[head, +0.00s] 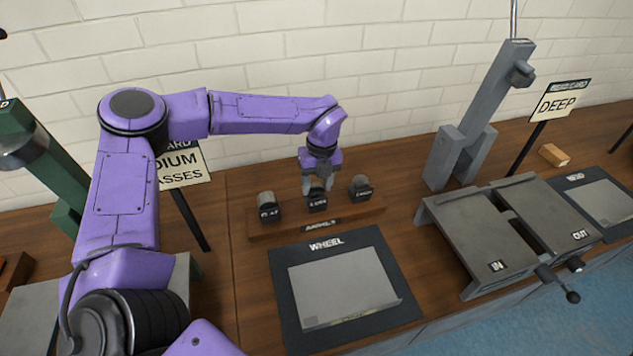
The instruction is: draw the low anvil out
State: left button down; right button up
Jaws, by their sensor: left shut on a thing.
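A wooden rack (275,230) with a dark label, which seems to read ANVILS, stands on the bench near the wall. It bears three small dark anvils in a row. The middle anvil (317,203) has a white label too small to read surely. My left gripper (317,188) reaches down from above and is shut on this middle anvil, which is still at its place in the rack. The left anvil (268,207) and the right anvil (361,188) stand close on either side, with rounded grey tops. My right gripper is not in view.
A dark-framed WHEEL tray (345,285) lies in front of the rack. A grey wheeling machine (468,130) and a metal fixture marked IN and OUT (500,235) stand to the right. A sign (183,165) stands left of the rack, and a DEEP sign (558,100) at far right.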

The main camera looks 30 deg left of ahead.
aim_at(320, 186)
pick_arm(q)
jog(key=shift+c, duration=2)
grip_release()
notch_tip(320, 186, up, 11)
jog(key=b, duration=0.2)
jog(key=shift+w+d+f, duration=0.2)
jog(key=shift+w+d, duration=0.1)
jog(key=shift+w, duration=0.05)
